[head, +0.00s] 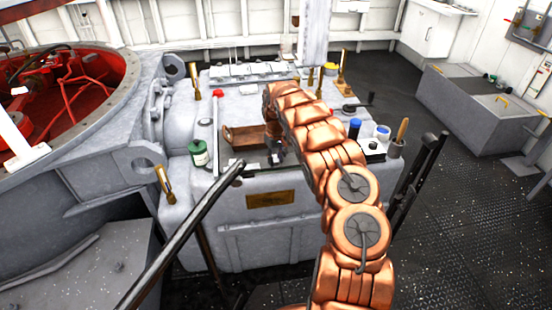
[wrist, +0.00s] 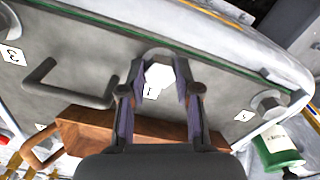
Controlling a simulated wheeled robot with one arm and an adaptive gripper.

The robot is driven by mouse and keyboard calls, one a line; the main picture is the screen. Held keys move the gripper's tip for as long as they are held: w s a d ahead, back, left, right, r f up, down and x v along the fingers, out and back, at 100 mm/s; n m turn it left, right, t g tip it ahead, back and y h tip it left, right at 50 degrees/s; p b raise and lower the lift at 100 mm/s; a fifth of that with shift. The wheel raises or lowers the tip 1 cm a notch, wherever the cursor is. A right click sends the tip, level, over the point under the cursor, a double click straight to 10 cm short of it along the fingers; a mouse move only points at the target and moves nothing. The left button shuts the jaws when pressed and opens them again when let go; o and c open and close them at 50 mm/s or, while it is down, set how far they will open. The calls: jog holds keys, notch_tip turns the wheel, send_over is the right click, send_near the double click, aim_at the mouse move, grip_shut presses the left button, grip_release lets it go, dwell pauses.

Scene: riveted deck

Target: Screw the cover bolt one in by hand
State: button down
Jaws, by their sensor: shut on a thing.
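In the wrist view, cover bolt one (wrist: 159,76) shows as a pale hex head near a label marked 1, at the far edge of the grey cover (wrist: 100,55). My gripper (wrist: 160,92) has one finger on each side of this head and is shut on it. The fingers hide the head's sides, and how deep the bolt sits cannot be seen. In the head view, my gripper (head: 275,152) is low over the block's front top, partly hidden by my copper arm.
A bar handle (wrist: 72,85) stands on the cover. A wooden tray (head: 240,136) lies close beside my gripper. A green bottle (head: 199,153) stands to the left; a cup and blue-capped containers (head: 383,131) stand to the right.

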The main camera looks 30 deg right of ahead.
aim_at(275, 160)
jog(key=shift+f+b, duration=0.15)
jog(key=shift+b, duration=0.25)
jog(key=shift+f+m+b, duration=0.1)
jog(key=shift+m+b, duration=0.4)
jog(key=shift+b, duration=0.6)
jog(key=shift+r+m, duration=0.2)
jog(key=shift+m, duration=0.2)
jog(key=c, duration=0.8)
grip_release()
jog(key=shift+r, duration=0.15)
notch_tip(275, 160, up, 12)
jog(key=shift+f, duration=0.1)
